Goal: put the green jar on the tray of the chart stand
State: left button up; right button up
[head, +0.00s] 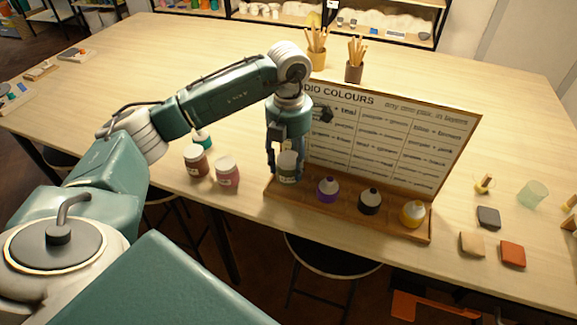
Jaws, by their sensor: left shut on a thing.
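The chart stand (392,137) stands upright near the table's front edge, with a wooden tray (343,212) along its foot. A green jar (288,168) with a pale lid is between the fingers of my left gripper (285,160), which is shut on it from above. The jar is upright at the left end of the tray; I cannot tell whether its base touches the tray. A purple jar (328,189), a black jar (369,201) and a yellow jar (412,213) stand on the tray to its right. My right gripper is not in view.
Left of the stand are a pink jar (227,171), a dark red jar (195,160) and a teal jar (203,139). Brush pots (354,71) stand behind the chart. A pale green cup (533,194) and small tiles (512,254) lie at right. The table's left middle is clear.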

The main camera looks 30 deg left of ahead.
pick_arm(q)
notch_tip(320, 180, down, 2)
jog(key=shift+f, duration=0.3)
jog(key=o, duration=1.4)
jog(key=shift+c, duration=0.2)
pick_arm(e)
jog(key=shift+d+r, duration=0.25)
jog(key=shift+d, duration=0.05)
